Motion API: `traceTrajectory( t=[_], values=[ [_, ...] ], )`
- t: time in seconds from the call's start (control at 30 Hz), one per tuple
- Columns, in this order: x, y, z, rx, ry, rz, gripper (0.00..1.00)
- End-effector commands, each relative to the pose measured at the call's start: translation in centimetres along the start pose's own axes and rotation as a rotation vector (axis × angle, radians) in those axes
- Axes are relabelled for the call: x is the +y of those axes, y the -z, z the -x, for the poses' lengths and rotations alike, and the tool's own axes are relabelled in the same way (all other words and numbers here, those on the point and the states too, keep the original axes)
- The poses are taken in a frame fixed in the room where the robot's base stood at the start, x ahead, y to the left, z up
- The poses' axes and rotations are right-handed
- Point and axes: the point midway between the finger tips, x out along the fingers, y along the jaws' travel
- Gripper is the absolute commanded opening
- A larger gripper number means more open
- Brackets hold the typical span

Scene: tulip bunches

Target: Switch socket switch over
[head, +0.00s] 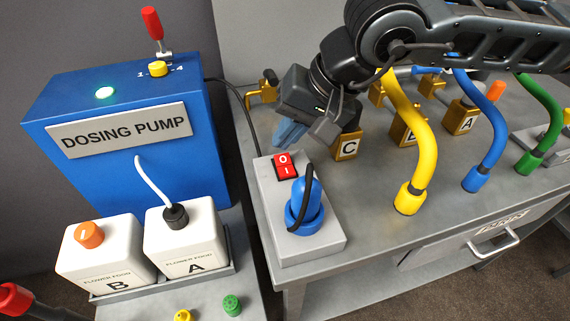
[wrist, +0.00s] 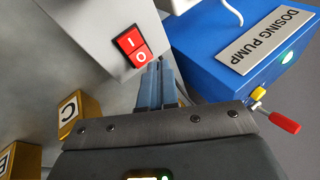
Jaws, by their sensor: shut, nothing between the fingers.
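The socket switch (head: 285,166) is a red rocker marked O and I, set in the top of a grey socket box (head: 310,247). A blue plug (head: 304,205) with a black cable sits in the same box, in front of the switch. My gripper (head: 288,134) is shut and empty, with its blue fingers just behind the switch in the head view. In the wrist view, the fingertips (wrist: 157,68) are close to the O end of the red switch (wrist: 133,46). I cannot tell whether they touch it.
The blue dosing pump (head: 120,130), with a lit green lamp and a red-handled lever (head: 152,22), stands at the left. White canisters (head: 187,240) stand before it. A block marked C (head: 347,147) and a yellow hose (head: 411,150) are to the right.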

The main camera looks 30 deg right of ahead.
Motion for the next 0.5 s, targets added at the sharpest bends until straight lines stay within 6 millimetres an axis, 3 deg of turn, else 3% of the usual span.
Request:
traceTrajectory(
  t=[0.3, 0.5],
  values=[
    [-1.5, 1.4, 2.0, 0.002, 0.000, 0.001, 0.00],
    [-1.7, 1.7, 2.3, 0.000, 0.001, 0.000, 0.00]
  ],
)
